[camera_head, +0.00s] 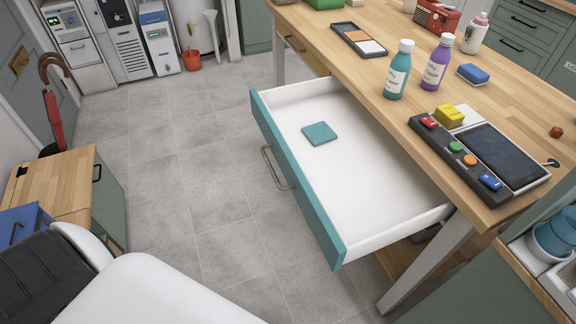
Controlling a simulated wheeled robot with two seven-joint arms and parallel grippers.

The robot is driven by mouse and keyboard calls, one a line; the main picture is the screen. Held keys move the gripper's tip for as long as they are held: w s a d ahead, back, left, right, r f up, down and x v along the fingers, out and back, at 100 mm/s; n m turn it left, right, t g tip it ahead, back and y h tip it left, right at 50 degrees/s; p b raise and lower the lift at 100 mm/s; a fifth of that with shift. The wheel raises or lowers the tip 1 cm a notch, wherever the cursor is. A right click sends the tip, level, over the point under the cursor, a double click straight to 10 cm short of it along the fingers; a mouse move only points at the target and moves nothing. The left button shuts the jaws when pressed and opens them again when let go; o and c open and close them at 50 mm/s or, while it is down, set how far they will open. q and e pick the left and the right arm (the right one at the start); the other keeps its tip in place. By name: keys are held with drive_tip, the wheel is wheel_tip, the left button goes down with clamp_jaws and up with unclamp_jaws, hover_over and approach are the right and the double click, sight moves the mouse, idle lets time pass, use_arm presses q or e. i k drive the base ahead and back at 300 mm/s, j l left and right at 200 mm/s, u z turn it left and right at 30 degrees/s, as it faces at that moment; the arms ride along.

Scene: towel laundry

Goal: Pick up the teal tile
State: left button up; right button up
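The teal tile (320,133) is a small flat square. It lies flat on the white floor of the open drawer (352,176), nearer the drawer's far end and close to its teal front panel. Nothing covers the tile. Neither of my grippers is in the camera_head view. White and black parts of my own body show at the lower left, well apart from the drawer.
The wooden worktop (415,75) overhangs the drawer's right side. On it stand a teal bottle (398,72), a purple bottle (438,64) and a black panel with coloured buttons (455,146). A low wooden cabinet (62,178) is at left. The grey floor between is clear.

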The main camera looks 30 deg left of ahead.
sight(319, 133)
drive_tip(key=j+u, duration=0.5)
drive_tip(key=i+j+u, duration=0.2)
drive_tip(key=j+u, duration=0.3)
drive_tip(key=j, duration=0.15)
